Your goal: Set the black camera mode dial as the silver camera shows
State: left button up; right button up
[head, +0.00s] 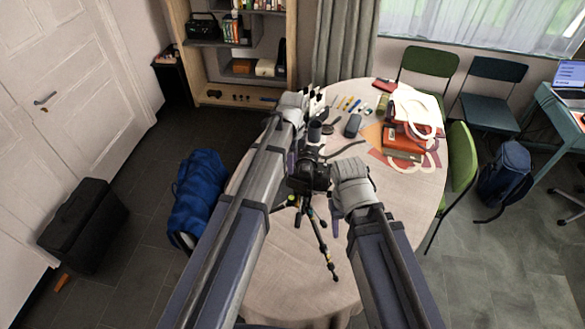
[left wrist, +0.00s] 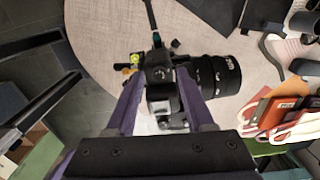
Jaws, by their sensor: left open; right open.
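The black camera (head: 310,171) sits on a small tripod (head: 318,238) on the round table. In the left wrist view, the camera's black lens (left wrist: 215,76) points right, and its body lies between the purple fingers of my left gripper (left wrist: 158,78). That gripper (head: 292,160) is open, with fingers on either side of the body's top; contact cannot be told. The mode dial is too small and dark to read. My right gripper (head: 336,222) is open beside the tripod, right of the camera. I cannot make out the silver camera; my left arm covers part of the table.
The round table (head: 272,272) has a light cloth, bare at the front. Red boxes (head: 402,143), a dark case (head: 353,125) and several pens lie toward its back and right. A green chair (head: 462,160) stands at right, a blue duffel (head: 198,196) on the floor at left.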

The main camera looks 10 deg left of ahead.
pick_arm(q)
jog(key=shift+f, duration=0.1)
jog(key=shift+c, duration=0.2)
grip_shut()
dwell(0.4)
